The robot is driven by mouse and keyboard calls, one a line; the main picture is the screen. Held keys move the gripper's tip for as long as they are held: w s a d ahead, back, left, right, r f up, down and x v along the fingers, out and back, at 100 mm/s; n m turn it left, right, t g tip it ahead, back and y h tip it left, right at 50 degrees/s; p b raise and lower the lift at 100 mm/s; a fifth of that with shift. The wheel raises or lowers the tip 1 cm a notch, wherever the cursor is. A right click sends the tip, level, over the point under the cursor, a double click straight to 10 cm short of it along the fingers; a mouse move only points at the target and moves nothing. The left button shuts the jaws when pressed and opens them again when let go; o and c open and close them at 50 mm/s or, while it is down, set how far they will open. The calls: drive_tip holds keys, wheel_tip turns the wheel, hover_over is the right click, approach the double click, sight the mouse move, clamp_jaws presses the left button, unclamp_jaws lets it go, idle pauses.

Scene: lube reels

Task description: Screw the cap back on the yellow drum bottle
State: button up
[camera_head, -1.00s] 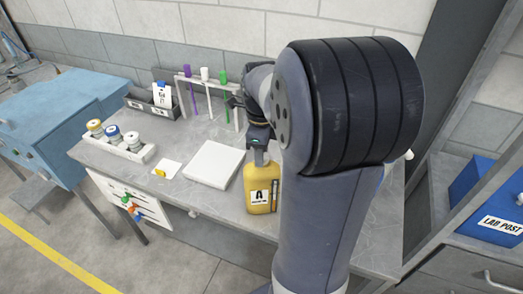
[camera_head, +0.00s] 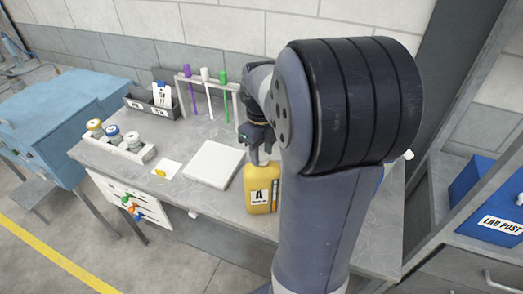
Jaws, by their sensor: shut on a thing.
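The yellow drum bottle (camera_head: 262,187) stands upright near the front edge of the bench, with a black-and-white label on its front. My gripper (camera_head: 263,160) points down at the top of the bottle, its fingers shut at the bottle's mouth. The cap itself is hidden between the fingers, so how it sits on the neck cannot be made out. My large arm link covers the area just right of the bottle.
A white flat pad (camera_head: 214,165) lies left of the bottle. Further left are a white card with a small yellow piece (camera_head: 160,172) and a tray of small jars (camera_head: 118,146). A rack with coloured tubes (camera_head: 208,90) stands behind.

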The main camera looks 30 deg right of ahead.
drive_tip(key=shift+m, duration=0.4)
drive_tip(key=o, duration=1.3)
drive_tip(key=shift+o, duration=0.2)
drive_tip(key=shift+r, duration=3)
wheel_tip(320, 180, down, 6)
drive_tip(key=shift+f, duration=0.1)
drive_tip(key=shift+n, duration=1)
